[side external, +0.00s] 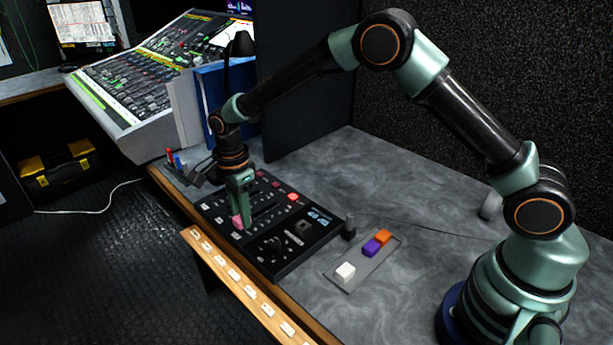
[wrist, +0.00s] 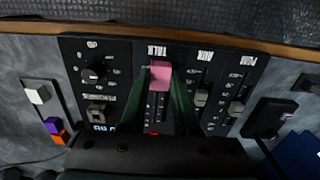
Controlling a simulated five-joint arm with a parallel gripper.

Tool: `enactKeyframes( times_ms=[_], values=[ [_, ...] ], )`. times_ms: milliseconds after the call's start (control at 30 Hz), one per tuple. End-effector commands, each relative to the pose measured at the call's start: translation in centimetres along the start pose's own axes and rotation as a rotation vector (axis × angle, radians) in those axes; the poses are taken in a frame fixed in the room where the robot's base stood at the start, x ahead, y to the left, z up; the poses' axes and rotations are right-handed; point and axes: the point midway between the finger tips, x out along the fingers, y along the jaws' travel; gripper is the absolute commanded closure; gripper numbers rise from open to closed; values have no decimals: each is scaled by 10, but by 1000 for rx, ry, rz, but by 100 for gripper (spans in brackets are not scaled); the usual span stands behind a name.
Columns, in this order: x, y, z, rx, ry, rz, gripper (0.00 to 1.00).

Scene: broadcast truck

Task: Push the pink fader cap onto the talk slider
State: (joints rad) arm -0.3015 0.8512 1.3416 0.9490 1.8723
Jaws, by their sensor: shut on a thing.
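The pink fader cap (wrist: 160,74) is between the fingers of my gripper (wrist: 160,82) in the wrist view, beside the TALK label. My gripper is shut on it. The talk slider (wrist: 158,106) shows as a dark slot with scale marks, in line with the cap. The cap hides the slot's end; I cannot tell whether it touches the slider's stem. In the side view, my gripper (side external: 242,219) points down at the near left part of the black control panel (side external: 297,262), and the pink cap (side external: 236,222) shows low at its fingertips.
A grey tray (side external: 338,284) to the right of the panel holds white (side external: 345,271), purple (side external: 371,248) and orange (side external: 384,237) caps. Neighbouring sliders carry grey caps (wrist: 201,97). A blue binder (side external: 211,92) stands behind.

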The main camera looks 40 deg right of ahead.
Motion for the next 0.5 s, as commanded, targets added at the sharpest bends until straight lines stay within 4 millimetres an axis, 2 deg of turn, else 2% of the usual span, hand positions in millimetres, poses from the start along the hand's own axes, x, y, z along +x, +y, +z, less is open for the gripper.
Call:
enactKeyframes(
  times_ms=[400, 433, 500],
  values=[
    [10, 0, 0, 0, 0, 0, 100],
    [10, 0, 0, 0, 0, 0, 63],
    [9, 0, 0, 0, 0, 0, 36]
  ],
)
